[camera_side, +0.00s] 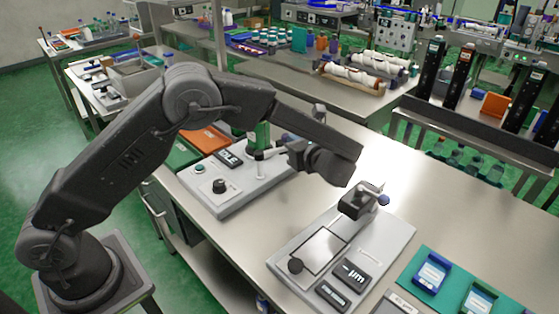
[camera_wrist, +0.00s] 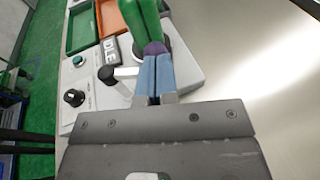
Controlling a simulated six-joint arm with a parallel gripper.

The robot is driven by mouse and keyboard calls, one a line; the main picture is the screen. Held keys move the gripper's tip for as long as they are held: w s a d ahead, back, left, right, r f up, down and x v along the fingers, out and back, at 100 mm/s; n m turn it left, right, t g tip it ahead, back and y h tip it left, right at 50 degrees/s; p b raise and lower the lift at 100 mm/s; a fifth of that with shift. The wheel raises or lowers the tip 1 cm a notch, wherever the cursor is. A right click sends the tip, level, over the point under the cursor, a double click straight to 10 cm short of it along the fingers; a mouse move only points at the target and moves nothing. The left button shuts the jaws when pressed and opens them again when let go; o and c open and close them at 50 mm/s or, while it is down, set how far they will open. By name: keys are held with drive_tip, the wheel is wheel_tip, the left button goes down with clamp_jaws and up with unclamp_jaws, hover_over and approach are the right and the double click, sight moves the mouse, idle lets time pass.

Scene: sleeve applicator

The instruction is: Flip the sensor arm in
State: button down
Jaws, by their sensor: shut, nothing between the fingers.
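The sleeve applicator (camera_side: 222,197) is a pale base with an IDLE display, a dark knob and a green button; its base (camera_wrist: 98,92) also shows in the wrist view. A green upright part (camera_side: 262,134) stands at its far end; the wrist view shows its green body (camera_wrist: 142,18) with purple below. A short grey lever (camera_wrist: 126,72) with a dark end lies left of my fingers, possibly the sensor arm. My gripper (camera_side: 280,151) is shut and empty, close beside the green part. Its blue fingers (camera_wrist: 155,62) lie together and partly hide the base; contact cannot be told.
A second instrument (camera_side: 320,245) with a µm display and a raised head (camera_side: 360,200) stands to the right. Green and orange trays (camera_side: 207,139) lie behind the applicator. Blue and green holders (camera_side: 432,272) sit at the front right. Bare steel table lies right of my gripper.

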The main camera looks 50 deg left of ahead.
drive_tip(key=w+a, duration=0.2)
drive_tip(key=a, duration=0.1)
idle(0.4)
drive_tip(key=shift+a, duration=0.15)
idle(0.3)
drive_tip(key=w+d+r, duration=0.1)
drive_tip(key=d, duration=0.6)
drive_tip(key=w+d+r, duration=0.1)
drive_tip(key=d, duration=0.6)
drive_tip(key=shift+w+r, duration=0.3)
drive_tip(key=shift+r, duration=0.05)
